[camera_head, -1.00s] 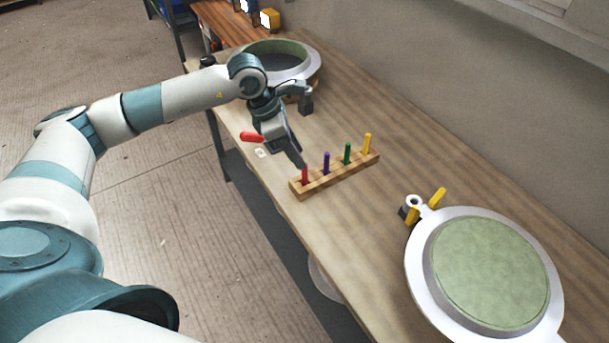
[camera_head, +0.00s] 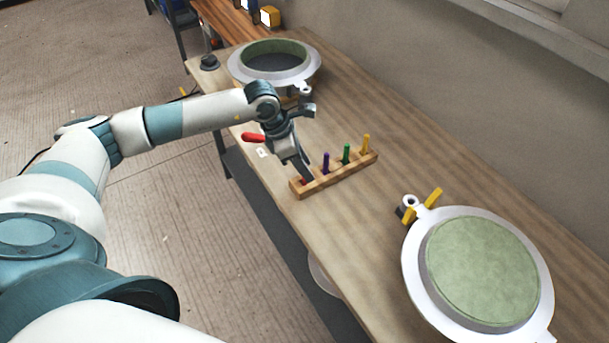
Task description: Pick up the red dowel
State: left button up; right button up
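A wooden rack (camera_head: 340,176) stands on the table with a row of upright dowels. The red dowel (camera_head: 303,181) is at its left end and is mostly hidden behind my gripper; only a bit of red shows low down. My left gripper (camera_head: 306,174) points down at that end of the rack, with its fingertips at the red dowel. I cannot tell whether the fingers are around the dowel or closed on it. A purple dowel (camera_head: 325,163), a green dowel (camera_head: 346,154) and a yellow dowel (camera_head: 366,144) stand to the right. My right gripper is out of view.
A round mould with a green face (camera_head: 483,270) lies at the right, with a yellow piece (camera_head: 433,198) by its lug. Another round mould (camera_head: 274,60) is at the far end. A red handle-like piece (camera_head: 253,137) is near the table's left edge. Bare table (camera_head: 400,150) lies behind the rack.

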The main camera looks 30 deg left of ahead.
pick_arm(q)
grip_shut()
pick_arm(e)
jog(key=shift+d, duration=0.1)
pick_arm(q)
jog(key=shift+r, duration=0.15)
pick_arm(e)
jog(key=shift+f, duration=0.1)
pick_arm(q)
jog(key=shift+r+b, duration=0.5)
notch_tip(320, 180, up, 2)
jog(key=shift+r+b, duration=0.2)
jog(key=shift+b, duration=0.45)
jog(key=s+d+r+b, duration=0.2)
jog(key=d+r+b, duration=0.2)
jog(key=d+r, duration=0.3)
jog(key=shift+s+d+r, duration=0.2)
jog(key=shift+s+d, duration=0.2)
jog(key=shift+d, duration=1.75)
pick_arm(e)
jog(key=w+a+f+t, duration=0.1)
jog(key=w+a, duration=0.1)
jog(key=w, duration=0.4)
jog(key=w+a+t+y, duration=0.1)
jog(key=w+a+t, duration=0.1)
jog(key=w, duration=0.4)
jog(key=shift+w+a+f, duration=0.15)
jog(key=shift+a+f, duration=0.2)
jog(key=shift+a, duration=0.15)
